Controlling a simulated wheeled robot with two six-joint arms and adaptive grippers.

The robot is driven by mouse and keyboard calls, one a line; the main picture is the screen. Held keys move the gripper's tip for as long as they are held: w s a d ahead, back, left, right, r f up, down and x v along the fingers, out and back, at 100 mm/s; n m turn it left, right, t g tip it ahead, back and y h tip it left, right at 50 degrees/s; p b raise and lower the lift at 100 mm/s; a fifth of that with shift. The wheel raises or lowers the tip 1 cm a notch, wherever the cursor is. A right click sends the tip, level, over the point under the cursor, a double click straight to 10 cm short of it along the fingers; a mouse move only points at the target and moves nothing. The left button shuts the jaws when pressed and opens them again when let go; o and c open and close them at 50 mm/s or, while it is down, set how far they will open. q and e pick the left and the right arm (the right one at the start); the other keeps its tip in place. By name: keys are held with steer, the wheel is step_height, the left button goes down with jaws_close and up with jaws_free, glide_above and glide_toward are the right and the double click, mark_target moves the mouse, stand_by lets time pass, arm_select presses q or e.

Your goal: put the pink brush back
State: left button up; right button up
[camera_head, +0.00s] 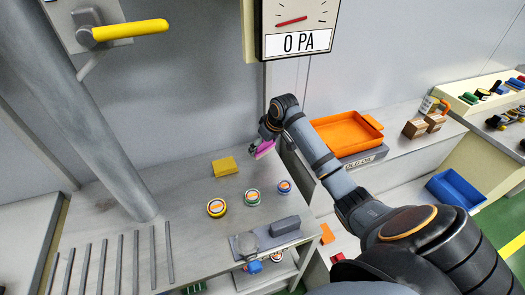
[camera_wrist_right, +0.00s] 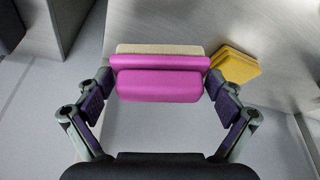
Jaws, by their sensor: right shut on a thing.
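The pink brush (camera_wrist_right: 158,86) is held between the fingers of my right gripper (camera_wrist_right: 158,92) in the right wrist view. Its pale bristle edge (camera_wrist_right: 160,49) faces away from the wrist. In the head view the pink brush (camera_head: 264,149) shows small, below the right gripper (camera_head: 264,138), above the back right part of the grey table. It appears to be raised clear of the tabletop. My left gripper is not in view.
A yellow sponge-like block (camera_head: 224,166) lies on the table (camera_head: 165,185) left of the brush. An orange tray (camera_head: 345,132) sits to the right. A gauge (camera_head: 300,25) hangs above.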

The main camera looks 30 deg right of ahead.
mark_target(263, 152)
steer(key=shift+w+d+f, duration=0.25)
steer(key=shift+w+f, duration=0.3)
steer(key=shift+f, duration=0.1)
steer(key=shift+w+f+p, duration=0.15)
steer(key=shift+f+p, duration=0.2)
steer(key=shift+f, duration=1.45)
steer(key=o, duration=0.8)
steer(key=shift+f, duration=0.1)
steer(key=shift+c, duration=0.2)
steer(key=v, duration=1.2)
steer(key=shift+d, duration=0.15)
